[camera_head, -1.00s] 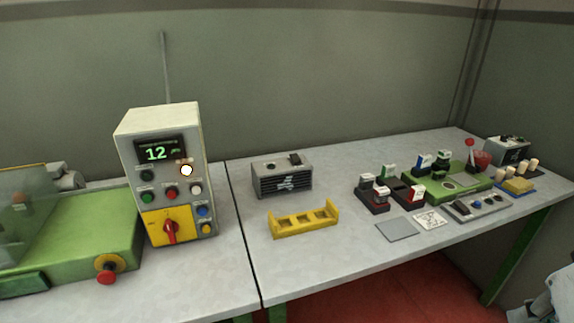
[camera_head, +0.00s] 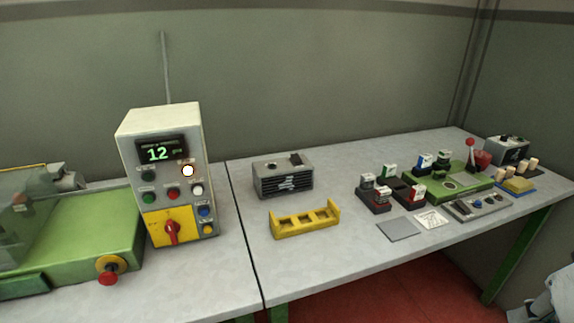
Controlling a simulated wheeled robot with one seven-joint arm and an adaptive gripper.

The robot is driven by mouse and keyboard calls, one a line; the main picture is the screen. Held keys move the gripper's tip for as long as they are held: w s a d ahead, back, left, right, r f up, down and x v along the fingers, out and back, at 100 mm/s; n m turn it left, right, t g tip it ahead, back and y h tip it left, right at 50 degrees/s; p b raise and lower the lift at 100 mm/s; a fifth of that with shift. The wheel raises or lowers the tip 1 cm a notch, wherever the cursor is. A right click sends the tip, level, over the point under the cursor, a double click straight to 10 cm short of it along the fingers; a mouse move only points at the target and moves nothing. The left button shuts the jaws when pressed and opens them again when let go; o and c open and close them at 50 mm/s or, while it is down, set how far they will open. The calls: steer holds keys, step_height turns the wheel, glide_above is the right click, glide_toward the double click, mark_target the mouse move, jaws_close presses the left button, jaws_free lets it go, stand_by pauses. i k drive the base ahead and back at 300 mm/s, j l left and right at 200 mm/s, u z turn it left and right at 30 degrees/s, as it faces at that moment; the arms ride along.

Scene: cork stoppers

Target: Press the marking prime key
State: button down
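A grey control box (camera_head: 160,120) stands on the left part of the bench, its lit display (camera_head: 161,151) reading 12 in green. Below the display are a bright white lit button (camera_head: 188,171), dark green buttons (camera_head: 148,188), a red button (camera_head: 173,193), a white button (camera_head: 197,188), a blue button (camera_head: 204,211) and an amber button (camera_head: 208,229). A small grey panel with dark knobs or keys (camera_head: 478,207) lies on the right. The labels are too small to read, so I cannot tell which is the marking prime key.
A yellow rack (camera_head: 305,224), a grey vented box (camera_head: 283,178), stamps in dark holders (camera_head: 373,198), a green fixture (camera_head: 462,186) and corks (camera_head: 516,172) stand on the bench. A red mushroom button (camera_head: 107,277) sits front left. Bench space in front of the rack is clear.

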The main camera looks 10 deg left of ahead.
mark_target(203, 212)
steer(key=k+j+z, duration=0.1)
steer(key=j, duration=0.45)
steer(key=k+j+z, duration=0.1)
steer(key=j, duration=0.4)
steer(key=k+j, duration=0.2)
steer(key=j, duration=0.35)
steer(key=k+j+z, duration=0.15)
steer(key=j, duration=0.35)
steer(key=k+j+z, duration=0.1)
steer(key=j, duration=0.4)
steer(key=k+j+z, duration=0.1)
steer(key=k+j, duration=0.2)
steer(key=j, duration=0.15)
steer(key=k+j, duration=0.2)
steer(key=j, duration=0.3)
steer(key=k+j+z, duration=0.15)
steer(key=j, duration=0.3)
steer(key=k, duration=0.05)
